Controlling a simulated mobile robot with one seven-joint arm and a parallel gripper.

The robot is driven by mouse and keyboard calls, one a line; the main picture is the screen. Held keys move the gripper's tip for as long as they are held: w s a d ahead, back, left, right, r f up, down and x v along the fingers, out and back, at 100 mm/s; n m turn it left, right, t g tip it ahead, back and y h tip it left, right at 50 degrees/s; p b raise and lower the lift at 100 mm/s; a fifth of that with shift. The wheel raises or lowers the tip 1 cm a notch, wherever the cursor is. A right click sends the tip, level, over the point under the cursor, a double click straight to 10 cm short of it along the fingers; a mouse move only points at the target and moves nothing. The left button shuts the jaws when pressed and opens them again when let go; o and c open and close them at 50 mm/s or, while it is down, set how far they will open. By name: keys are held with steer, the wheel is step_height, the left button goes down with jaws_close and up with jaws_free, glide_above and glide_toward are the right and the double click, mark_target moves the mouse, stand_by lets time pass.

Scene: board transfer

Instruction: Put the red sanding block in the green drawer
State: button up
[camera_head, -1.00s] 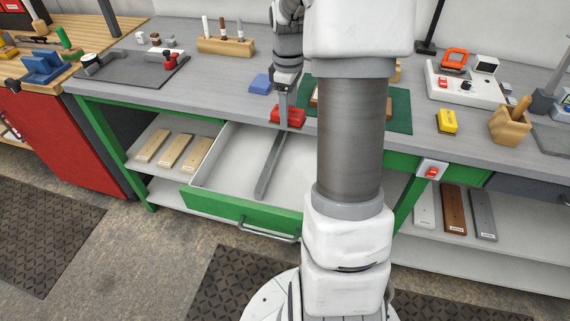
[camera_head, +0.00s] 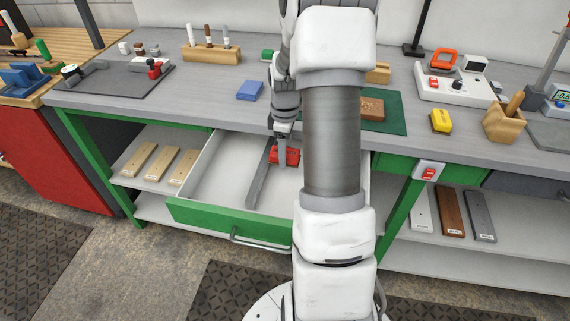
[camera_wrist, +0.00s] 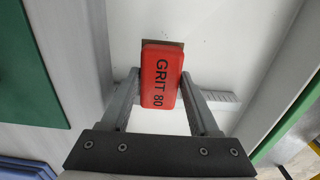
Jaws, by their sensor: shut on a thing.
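The red sanding block (camera_head: 285,157) is between the fingers of my gripper (camera_head: 283,150), over the open green drawer (camera_head: 228,218). In the wrist view the block (camera_wrist: 162,75), marked GRIT 80, is held between both fingers of my gripper (camera_wrist: 160,92), with the pale drawer floor (camera_wrist: 205,40) behind it. The drawer has a grey divider (camera_head: 260,178), and the block is at the right of it. I cannot tell how far the block is above the floor. My arm hides the drawer's right part.
A blue block (camera_head: 250,90) lies on the grey bench top (camera_head: 215,97) behind the drawer. A green mat (camera_head: 395,112) with a brown block (camera_head: 372,108) and a yellow block (camera_head: 441,121) are at the right. Wooden boards (camera_head: 160,163) lie on the left shelf.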

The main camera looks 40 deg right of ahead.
mark_target(285, 171)
steer(key=shift+f+b, duration=0.35)
steer(key=shift+f, duration=1.85)
steer(key=shift+f, duration=0.15)
steer(key=o, duration=0.9)
step_height(285, 171, up, 12)
steer(key=shift+r+p, duration=0.2)
steer(key=shift+p, duration=0.85)
